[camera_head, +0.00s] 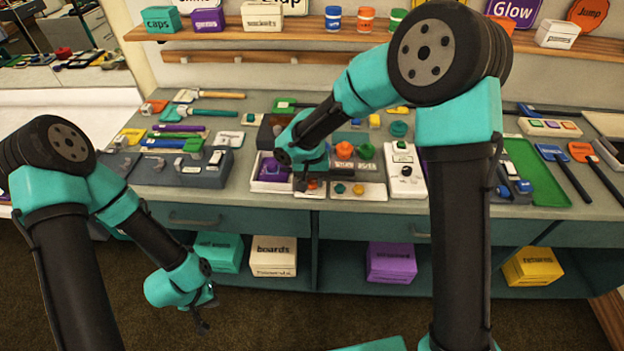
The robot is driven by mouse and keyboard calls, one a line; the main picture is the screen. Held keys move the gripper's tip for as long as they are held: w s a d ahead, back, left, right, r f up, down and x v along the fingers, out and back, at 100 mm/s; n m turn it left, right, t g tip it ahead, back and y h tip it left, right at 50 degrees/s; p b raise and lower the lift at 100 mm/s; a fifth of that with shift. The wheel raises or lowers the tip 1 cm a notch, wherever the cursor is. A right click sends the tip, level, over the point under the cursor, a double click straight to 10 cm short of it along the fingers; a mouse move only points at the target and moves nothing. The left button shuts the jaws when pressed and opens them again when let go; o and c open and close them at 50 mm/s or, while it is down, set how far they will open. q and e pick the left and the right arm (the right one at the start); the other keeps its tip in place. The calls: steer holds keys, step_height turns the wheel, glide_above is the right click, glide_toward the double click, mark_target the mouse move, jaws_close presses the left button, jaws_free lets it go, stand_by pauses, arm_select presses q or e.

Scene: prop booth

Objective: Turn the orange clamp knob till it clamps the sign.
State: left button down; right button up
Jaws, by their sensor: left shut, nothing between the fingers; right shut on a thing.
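My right gripper (304,183) points down at the middle of the bench, its fingers shut at a small orange-red part (313,184), apparently the clamp knob. The wrist and fingers hide most of this part and its mount, so I cannot tell how far it is turned or whether it touches a sign. A larger orange knob (344,150) stands just right of the wrist, apart from the fingertips. My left gripper (205,315) is shut and empty, hanging low in front of the bench. No sign can be made out at the clamp.
A white-edged tray with a purple piece (272,169) lies left of the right gripper. A white switch box (405,172) and a green tray (535,172) lie to the right. A grey fixture (180,168) and tools fill the left. Labelled boxes stand on the lower shelf.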

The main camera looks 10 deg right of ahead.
mark_target(310, 181)
steer(key=o, duration=0.9)
steer(key=shift+r, duration=0.15)
steer(key=r, duration=1.7)
steer(key=shift+a+r, duration=0.1)
steer(key=shift+a, duration=0.2)
